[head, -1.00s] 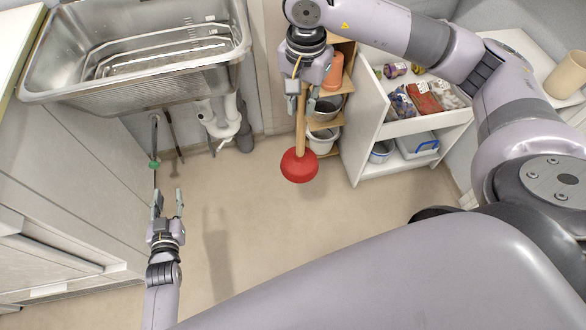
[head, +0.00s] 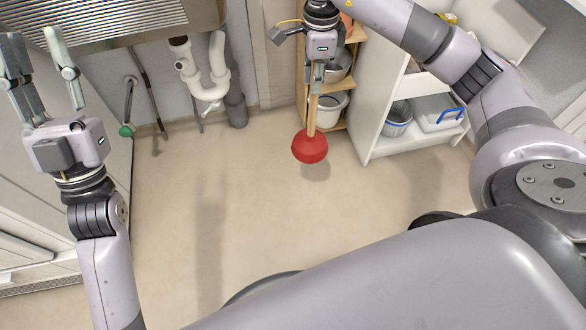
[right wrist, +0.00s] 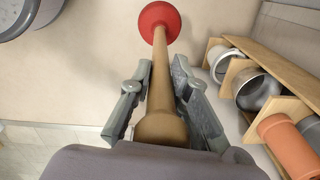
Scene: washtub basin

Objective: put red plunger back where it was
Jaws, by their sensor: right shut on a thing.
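The red plunger (head: 309,147) hangs upright with its red cup down, above the floor, with a shadow below it to the right. My right gripper (head: 316,80) is shut on its wooden handle near the top. In the right wrist view the handle (right wrist: 161,85) runs between the two fingers (right wrist: 158,95), and the red cup (right wrist: 159,18) is at the far end. My left gripper (head: 40,60) is at the upper left in front of the sink, its fingers spread and empty.
A narrow wooden shelf (head: 355,35) with metal pots and a white bucket (head: 328,109) stands just behind the plunger. A white cabinet with a blue-handled box (head: 439,115) is to its right. White drain pipes (head: 205,75) hang under the sink (head: 110,15). The middle floor (head: 230,210) is clear.

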